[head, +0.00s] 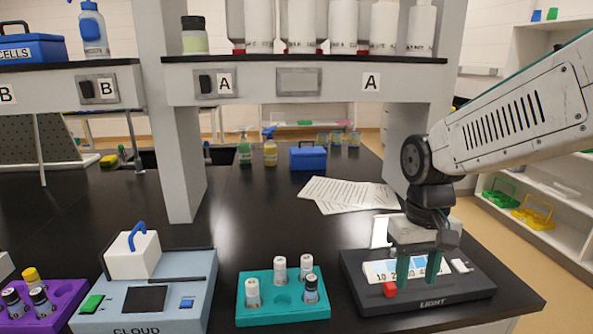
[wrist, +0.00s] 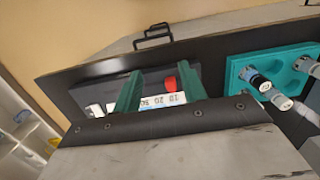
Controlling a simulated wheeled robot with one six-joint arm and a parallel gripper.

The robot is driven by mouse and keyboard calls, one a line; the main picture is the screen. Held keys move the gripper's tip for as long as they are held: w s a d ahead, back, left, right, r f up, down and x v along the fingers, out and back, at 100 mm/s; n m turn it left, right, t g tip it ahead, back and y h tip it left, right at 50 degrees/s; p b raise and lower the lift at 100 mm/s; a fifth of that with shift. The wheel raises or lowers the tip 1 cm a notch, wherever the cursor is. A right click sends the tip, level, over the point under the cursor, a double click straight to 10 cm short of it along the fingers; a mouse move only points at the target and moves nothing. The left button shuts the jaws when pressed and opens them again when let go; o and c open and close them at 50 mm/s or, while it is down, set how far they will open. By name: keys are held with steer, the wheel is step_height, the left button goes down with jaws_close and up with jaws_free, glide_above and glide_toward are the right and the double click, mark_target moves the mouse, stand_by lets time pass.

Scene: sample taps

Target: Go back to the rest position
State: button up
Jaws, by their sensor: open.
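My gripper (head: 418,268) is open, with its two green fingers pointing down over the black device marked LIGHT (head: 455,285). No object shows between the fingers. The device has a pale numbered panel (head: 380,270), a red button (head: 390,289) and a white switch (head: 460,266). In the wrist view the fingers of my gripper (wrist: 160,90) are apart in front of the numbered panel and the red button (wrist: 170,84). I cannot tell whether the fingertips touch the device.
Left of the device stands a teal rack (head: 285,308) with several vials. Further left are a device marked CLOUD (head: 190,290) and a purple rack (head: 60,300). Papers (head: 345,193) lie behind. A shelf (head: 300,92) with bottles spans above the bench. Open floor shows at the right.

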steer(key=s+d+r+t, duration=0.1)
steer(key=s+r, duration=0.1)
steer(key=s, duration=0.5)
steer(key=s+d+r+m+t, duration=0.1)
steer(key=s+d+r, duration=0.1)
steer(key=s, duration=0.6)
steer(key=shift+s+d+r, duration=0.25)
steer(key=shift+s+r, duration=0.05)
steer(key=shift+r, duration=0.15)
